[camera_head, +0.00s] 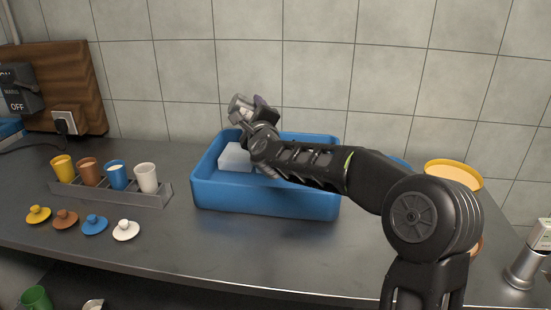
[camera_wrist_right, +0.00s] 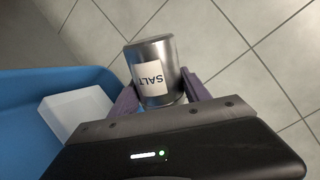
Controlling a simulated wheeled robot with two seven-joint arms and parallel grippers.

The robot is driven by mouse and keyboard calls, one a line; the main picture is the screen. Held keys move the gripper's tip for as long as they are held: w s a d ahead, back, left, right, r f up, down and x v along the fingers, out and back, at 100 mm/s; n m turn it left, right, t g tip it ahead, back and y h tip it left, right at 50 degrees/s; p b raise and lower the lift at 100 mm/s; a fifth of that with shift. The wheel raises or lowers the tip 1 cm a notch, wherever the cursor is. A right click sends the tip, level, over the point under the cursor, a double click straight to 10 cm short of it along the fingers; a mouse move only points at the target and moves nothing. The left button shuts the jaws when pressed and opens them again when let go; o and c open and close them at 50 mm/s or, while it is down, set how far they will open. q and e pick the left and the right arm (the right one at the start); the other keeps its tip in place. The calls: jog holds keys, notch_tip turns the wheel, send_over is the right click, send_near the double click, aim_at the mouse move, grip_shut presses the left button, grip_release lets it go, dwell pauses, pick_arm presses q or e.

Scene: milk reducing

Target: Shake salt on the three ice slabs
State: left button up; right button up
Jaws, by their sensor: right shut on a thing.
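My right gripper (camera_wrist_right: 158,97) is shut on a metal salt shaker (camera_wrist_right: 152,54) with a white label reading SALT. In the head view the shaker (camera_head: 240,107) is tilted and held above the back of a blue bin (camera_head: 265,203). A white ice slab (camera_head: 235,157) shows inside the bin at the left. It also shows in the right wrist view (camera_wrist_right: 76,111), left of the gripper. My right arm covers much of the bin's inside, so other slabs are hidden. My left gripper is not in view.
A grey rack (camera_head: 150,199) at the left holds several coloured cups, with several matching lids in front. A yellow-rimmed container (camera_head: 453,174) stands at the right behind my arm. A metal device (camera_head: 524,268) stands at the far right. The counter in front of the bin is clear.

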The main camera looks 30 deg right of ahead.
jog(key=shift+w+a+p, duration=0.4)
jog(key=shift+w+a, duration=0.35)
jog(key=shift+a, duration=0.25)
jog(key=shift+w+a+p, duration=0.45)
jog(key=shift+w+a, duration=0.25)
jog(key=shift+a, duration=0.25)
jog(key=shift+w+a+p, duration=0.4)
jog(key=shift+w+a, duration=0.35)
jog(key=shift+a, duration=0.25)
notch_tip(320, 180, up, 4)
jog(key=shift+f+p, duration=0.25)
jog(key=shift+p, duration=0.7)
notch_tip(320, 180, down, 3)
jog(key=b, duration=0.4)
jog(key=shift+f, duration=0.2)
